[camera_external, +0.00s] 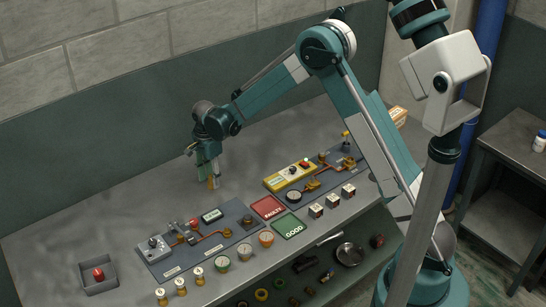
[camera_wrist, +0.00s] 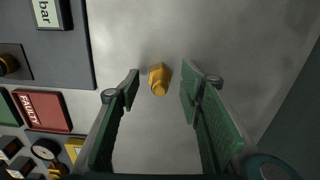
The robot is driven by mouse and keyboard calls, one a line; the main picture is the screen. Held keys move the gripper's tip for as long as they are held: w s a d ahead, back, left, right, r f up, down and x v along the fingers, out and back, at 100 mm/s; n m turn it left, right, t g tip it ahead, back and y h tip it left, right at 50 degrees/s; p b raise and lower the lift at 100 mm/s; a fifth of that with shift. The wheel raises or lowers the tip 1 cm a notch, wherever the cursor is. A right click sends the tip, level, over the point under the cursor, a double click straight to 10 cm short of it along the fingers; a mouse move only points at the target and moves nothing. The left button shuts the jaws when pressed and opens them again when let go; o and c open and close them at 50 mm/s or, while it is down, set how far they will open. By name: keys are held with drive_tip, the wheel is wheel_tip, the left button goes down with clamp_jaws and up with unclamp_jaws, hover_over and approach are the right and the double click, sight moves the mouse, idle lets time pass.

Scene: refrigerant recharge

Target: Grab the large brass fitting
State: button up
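The brass fitting (camera_wrist: 159,78) stands on the grey bench top, a small golden piece with a hex-like body. In the wrist view it lies between the tips of my open gripper (camera_wrist: 160,92), with a gap on each side; no touch shows. In the external view my gripper (camera_external: 208,170) points down at the bench behind the left panel. A bit of the fitting (camera_external: 213,183) shows at its fingertips, mostly hidden by the fingers. I cannot tell the exact height of the fingertips above the bench.
A red FAULTY mat (camera_external: 268,208) and a green GOOD mat (camera_external: 289,226) lie to the right. A small tray (camera_external: 98,287) sits at far left. The bench around the fitting is clear.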

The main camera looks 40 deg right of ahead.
drive_tip(key=shift+f, duration=0.3)
drive_tip(key=shift+c, duration=0.2)
drive_tip(key=c, duration=1)
